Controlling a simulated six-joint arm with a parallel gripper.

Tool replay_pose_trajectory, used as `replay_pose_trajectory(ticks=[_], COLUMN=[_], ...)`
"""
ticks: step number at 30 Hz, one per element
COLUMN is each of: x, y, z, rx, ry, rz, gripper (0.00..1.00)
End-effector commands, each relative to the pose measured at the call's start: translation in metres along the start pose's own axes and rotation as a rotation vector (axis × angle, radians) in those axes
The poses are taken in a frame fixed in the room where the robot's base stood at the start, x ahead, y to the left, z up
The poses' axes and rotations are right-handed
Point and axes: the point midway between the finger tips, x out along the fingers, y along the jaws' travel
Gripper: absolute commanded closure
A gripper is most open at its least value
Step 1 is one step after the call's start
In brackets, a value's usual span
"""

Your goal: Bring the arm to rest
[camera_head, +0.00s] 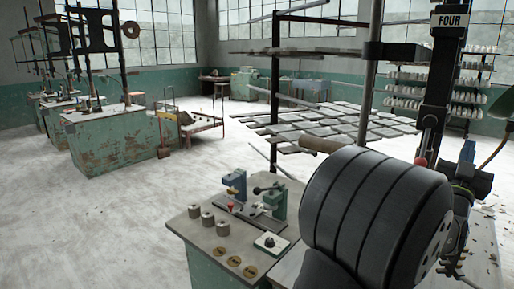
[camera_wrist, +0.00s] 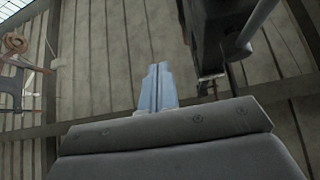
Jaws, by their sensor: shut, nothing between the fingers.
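My gripper (camera_wrist: 160,70) shows in the wrist view as two pale blue-grey fingers. They lie side by side, closed together, with nothing between them. They point up in the picture, clear of any object, against a boarded surface that looks like the ceiling. I cannot make out the gripper in the head view. A large dark ribbed body fills the right foreground there and hides part of the bench.
A small bench (camera_head: 200,232) at the lower middle carries grey cylinders (camera_head: 208,219), brass-coloured discs (camera_head: 234,261) and a green-and-blue fixture (camera_head: 272,200). A rack of grey slabs (camera_head: 335,122) stands behind. Green machines (camera_head: 115,140) stand at left. The pale floor (camera_head: 90,225) at left is clear.

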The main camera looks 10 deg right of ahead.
Motion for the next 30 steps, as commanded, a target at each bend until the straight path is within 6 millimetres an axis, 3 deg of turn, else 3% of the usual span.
replay_pose_trajectory(ticks=[17,30], x=[-0.022,-0.053], y=[-0.027,-0.059], z=[0.027,0.016], rx=[0.325,0.561], ry=[-0.001,0.011], rz=[0.245,0.42], gripper=[1.0,1.0])
